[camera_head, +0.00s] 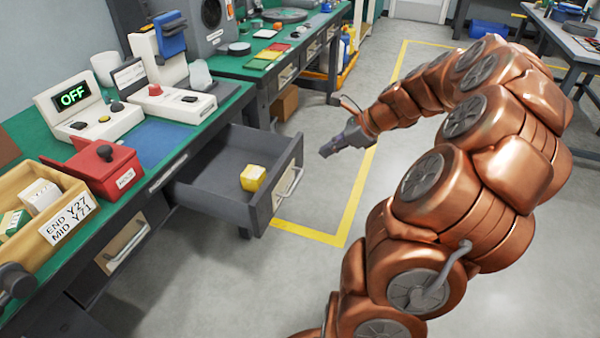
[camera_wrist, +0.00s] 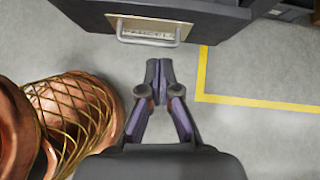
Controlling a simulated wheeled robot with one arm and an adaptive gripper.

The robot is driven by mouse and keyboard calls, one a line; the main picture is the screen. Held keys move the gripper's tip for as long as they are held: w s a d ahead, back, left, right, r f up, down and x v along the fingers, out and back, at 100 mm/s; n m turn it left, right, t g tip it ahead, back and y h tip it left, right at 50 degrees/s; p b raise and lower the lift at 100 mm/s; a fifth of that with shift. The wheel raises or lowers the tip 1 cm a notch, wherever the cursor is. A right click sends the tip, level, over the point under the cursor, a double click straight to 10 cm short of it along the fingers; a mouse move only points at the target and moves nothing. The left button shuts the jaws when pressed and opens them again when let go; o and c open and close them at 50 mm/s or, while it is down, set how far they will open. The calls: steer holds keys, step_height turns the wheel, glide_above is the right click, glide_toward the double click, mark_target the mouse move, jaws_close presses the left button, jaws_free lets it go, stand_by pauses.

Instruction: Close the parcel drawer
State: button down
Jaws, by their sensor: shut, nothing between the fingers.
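The parcel drawer (camera_head: 215,198) is pulled out from under the green-topped bench. A yellow box (camera_head: 253,177) with a white top sits inside it. The drawer's front panel bears a light metal bar handle (camera_head: 290,184). In the wrist view the drawer front (camera_wrist: 200,12) is at the top, with its handle (camera_wrist: 148,40) and a label plate behind it. My gripper (camera_head: 326,152) is in front of the drawer, to its right in the head view, apart from the handle. In the wrist view my gripper (camera_wrist: 158,64) has its fingers together, empty, just below the handle.
The bench (camera_head: 30,130) carries a panel reading OFF (camera_head: 70,97), a red device (camera_head: 103,165) and a wooden bin (camera_head: 40,212). Another closed drawer (camera_head: 122,245) is at the lower left. Open grey floor with yellow tape (camera_head: 343,228) lies in front of the drawer.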

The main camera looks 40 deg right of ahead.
steer(key=d+f+m, duration=0.2)
steer(key=d, duration=0.1)
steer(key=b, duration=0.2)
glide_toward(291, 165)
step_height(291, 165, down, 5)
steer(key=w+a, duration=0.2)
steer(key=shift+w+a+r+t, duration=0.1)
steer(key=shift+w+t, duration=0.1)
steer(key=shift+w, duration=0.1)
steer(key=shift+w+a+t, duration=0.15)
steer(key=shift+w+t, duration=0.05)
steer(key=shift+w, duration=0.15)
steer(key=shift+w, duration=0.1)
